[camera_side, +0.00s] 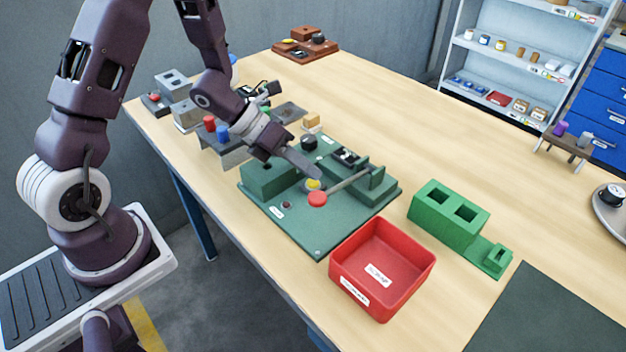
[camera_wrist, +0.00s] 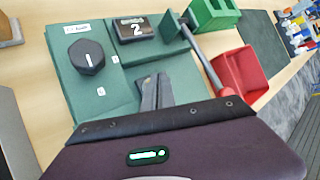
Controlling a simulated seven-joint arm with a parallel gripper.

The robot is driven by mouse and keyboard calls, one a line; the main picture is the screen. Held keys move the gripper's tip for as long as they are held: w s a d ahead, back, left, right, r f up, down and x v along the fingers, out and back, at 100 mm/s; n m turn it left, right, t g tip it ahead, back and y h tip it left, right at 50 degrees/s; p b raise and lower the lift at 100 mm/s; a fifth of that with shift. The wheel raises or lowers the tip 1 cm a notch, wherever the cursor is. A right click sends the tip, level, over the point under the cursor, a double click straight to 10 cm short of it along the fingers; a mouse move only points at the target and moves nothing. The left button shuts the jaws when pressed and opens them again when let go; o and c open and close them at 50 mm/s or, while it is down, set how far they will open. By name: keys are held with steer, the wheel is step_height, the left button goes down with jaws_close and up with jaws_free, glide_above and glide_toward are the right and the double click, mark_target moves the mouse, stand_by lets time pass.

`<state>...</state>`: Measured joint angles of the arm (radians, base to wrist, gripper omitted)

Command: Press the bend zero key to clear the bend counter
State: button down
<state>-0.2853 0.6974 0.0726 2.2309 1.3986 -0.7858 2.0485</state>
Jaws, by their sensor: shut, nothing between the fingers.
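The green bending fixture (camera_side: 318,235) lies flat on the table. It carries a black knob (camera_side: 309,142) and a small counter display (camera_side: 346,156), which reads 2 in the wrist view (camera_wrist: 134,28). A yellow key (camera_side: 313,184) sits on the fixture, partly covered by my fingers in the side view. I cannot read any label on it. My gripper (camera_side: 314,176) is shut and empty, pointing down with its tips right at the yellow key; I cannot tell whether they touch. In the wrist view my fingers (camera_wrist: 155,92) hide the spot beneath them.
A grey rod (camera_side: 348,182) with a red end (camera_side: 317,199) crosses the fixture close beside my fingertips. A red bin (camera_side: 381,268) stands in front, and a green block with square openings (camera_side: 450,211) is to the right.

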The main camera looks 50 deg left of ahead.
mark_target(308, 181)
steer(key=shift+f, duration=0.45)
stand_by(0.6)
steer(key=shift+r, duration=0.9)
steer(key=shift+r, duration=2.5)
